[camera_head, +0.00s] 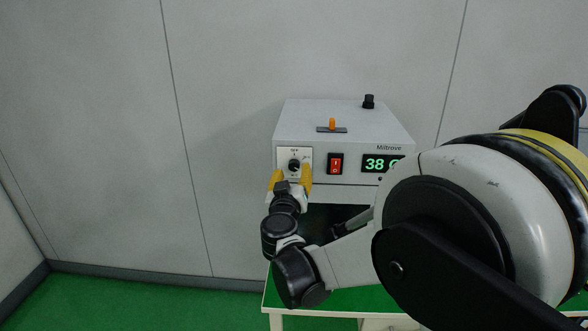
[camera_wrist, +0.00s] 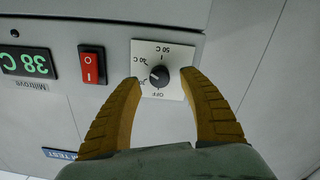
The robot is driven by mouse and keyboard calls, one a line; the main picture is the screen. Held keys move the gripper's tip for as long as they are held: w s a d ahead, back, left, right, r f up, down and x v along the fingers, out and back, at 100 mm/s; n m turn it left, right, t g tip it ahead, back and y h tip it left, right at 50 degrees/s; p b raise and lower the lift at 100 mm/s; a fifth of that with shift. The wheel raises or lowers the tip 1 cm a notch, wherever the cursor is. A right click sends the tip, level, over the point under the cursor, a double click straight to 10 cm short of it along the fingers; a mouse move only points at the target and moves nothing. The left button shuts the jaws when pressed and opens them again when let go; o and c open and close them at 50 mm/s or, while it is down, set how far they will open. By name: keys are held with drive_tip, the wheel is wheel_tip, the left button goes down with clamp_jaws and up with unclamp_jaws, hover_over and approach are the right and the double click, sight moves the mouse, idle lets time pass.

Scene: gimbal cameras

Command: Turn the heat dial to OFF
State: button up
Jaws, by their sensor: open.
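The heat dial (camera_head: 294,164) is a small black round knob on a white square plate at the left of the grey heater box's front. In the wrist view, which is upside down, the dial (camera_wrist: 159,76) is between my fingertips. The plate's print shows OFF at the picture's bottom, with temperature marks up the left and 50 C at the top. A light mark on the knob seems to point to the lower left, away from OFF, but it is small. My gripper (camera_head: 291,171) is open; its yellow fingers (camera_wrist: 161,78) flank the knob with gaps on both sides.
The grey box (camera_head: 345,121) has a red rocker switch (camera_head: 335,163) and a green 38 C display (camera_head: 382,164) right of the dial. An orange lever (camera_head: 332,124) and a black knob (camera_head: 369,101) are on top. The box stands on a green-topped table (camera_head: 340,298).

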sight(294, 167)
drive_tip(key=shift+w+d, duration=0.1)
drive_tip(key=shift+w, duration=1.5)
clamp_jaws()
